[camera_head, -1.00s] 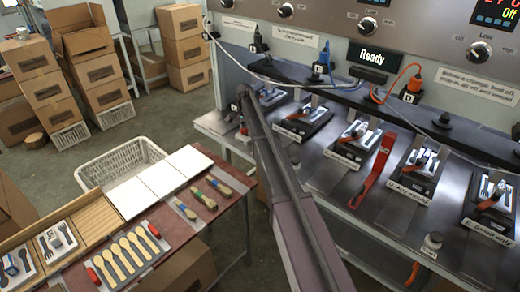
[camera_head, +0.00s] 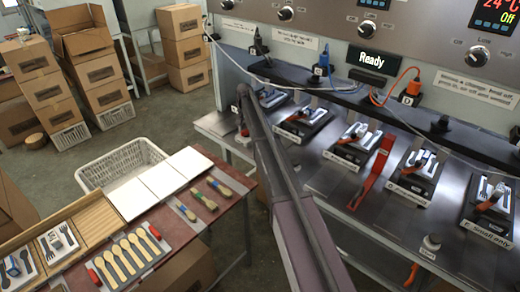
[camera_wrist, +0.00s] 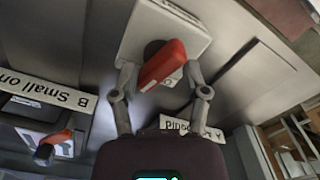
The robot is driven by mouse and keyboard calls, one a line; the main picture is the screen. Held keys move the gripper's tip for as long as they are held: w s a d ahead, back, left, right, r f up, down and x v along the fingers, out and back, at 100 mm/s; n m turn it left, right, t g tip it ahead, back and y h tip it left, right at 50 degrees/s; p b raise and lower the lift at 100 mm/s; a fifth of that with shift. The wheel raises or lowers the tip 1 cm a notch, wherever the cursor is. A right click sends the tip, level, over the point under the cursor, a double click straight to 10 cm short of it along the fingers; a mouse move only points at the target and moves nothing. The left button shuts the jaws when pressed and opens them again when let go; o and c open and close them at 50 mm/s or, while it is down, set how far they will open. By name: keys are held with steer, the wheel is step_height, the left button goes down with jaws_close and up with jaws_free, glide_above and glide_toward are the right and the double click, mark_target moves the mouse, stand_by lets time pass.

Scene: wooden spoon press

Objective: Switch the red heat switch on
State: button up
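In the wrist view a red switch lever (camera_wrist: 163,64) with a dark round base stands on a pale square plate (camera_wrist: 190,28). I take it to be the heat switch; its on or off position cannot be told. My gripper (camera_wrist: 160,72) is open, one finger on each side of the red lever. The right fingertip looks close to it; whether either finger touches cannot be told. In the head view my arm reaches to the press's left end, and my fingertips are not clear there. The display (camera_head: 492,12) reads 24°C and Off.
A black rail with cables runs behind. A table (camera_head: 215,215) with spoons and white tiles stands to the left. A "Ready" sign (camera_head: 371,61) hangs above.

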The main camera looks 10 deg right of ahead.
mark_target(246, 130)
steer(key=shift+r+p, duration=5.4)
steer(key=shift+r, duration=0.4)
steer(key=s+f+n+b, duration=0.1)
steer(key=s+n, duration=0.2)
steer(key=s, duration=2.6)
steer(key=shift+s, duration=0.15)
steer(key=s+n, duration=0.1)
steer(key=s, duration=1.5)
steer(key=shift+f+n, duration=0.15)
steer(key=shift+n, duration=0.25)
steer(key=shift+s, duration=0.1)
